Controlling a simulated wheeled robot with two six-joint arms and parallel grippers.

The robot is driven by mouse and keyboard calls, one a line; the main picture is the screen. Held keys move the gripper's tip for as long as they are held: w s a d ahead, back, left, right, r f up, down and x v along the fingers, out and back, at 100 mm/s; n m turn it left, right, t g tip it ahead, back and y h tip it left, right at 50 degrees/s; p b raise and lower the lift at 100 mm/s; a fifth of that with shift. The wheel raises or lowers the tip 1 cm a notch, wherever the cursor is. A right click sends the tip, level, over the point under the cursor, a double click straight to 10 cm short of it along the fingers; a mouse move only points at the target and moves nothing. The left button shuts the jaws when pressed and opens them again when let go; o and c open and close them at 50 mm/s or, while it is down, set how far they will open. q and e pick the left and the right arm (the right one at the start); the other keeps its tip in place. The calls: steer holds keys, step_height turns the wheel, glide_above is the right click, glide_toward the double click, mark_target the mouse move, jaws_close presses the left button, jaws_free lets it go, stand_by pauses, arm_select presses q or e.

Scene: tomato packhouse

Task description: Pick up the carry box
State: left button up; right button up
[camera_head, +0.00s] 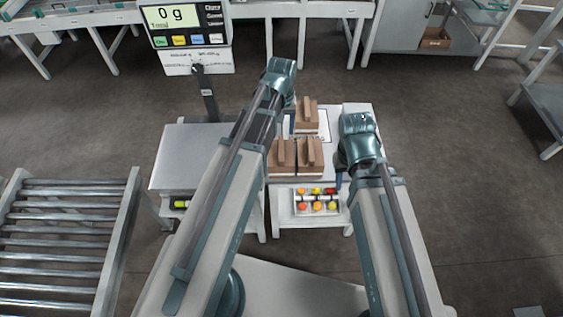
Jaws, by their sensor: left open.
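Several brown cardboard carry boxes with upright handles stand on a white table ahead of me. One carry box (307,125) is at the back. Two more, a left carry box (281,167) and a right carry box (312,167), stand side by side in front of it. My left gripper (289,103) is open at the back left of the rear box, mostly hidden by its own wrist. My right gripper (340,180) points down beside the right front box, largely hidden behind its wrist. I cannot tell whether it touches the box or how its jaws stand.
A compartment tray (296,203) of red, orange and yellow tomatoes sits on the lower shelf. A bare steel table (190,155) with a scale display (186,22) reading 0 g is at left. A roller conveyor (60,240) is further left. The floor at right is open.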

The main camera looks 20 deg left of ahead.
arm_select(q)
steer(key=b, duration=0.4)
glide_above(281, 148)
step_height(281, 148, down, 5)
steer(key=shift+d+r, duration=0.1)
step_height(281, 148, down, 5)
steer(key=b, duration=0.5)
steer(key=shift+f, duration=0.2)
steer(key=shift+r, duration=0.1)
steer(key=shift+c, duration=0.3)
jaws_close()
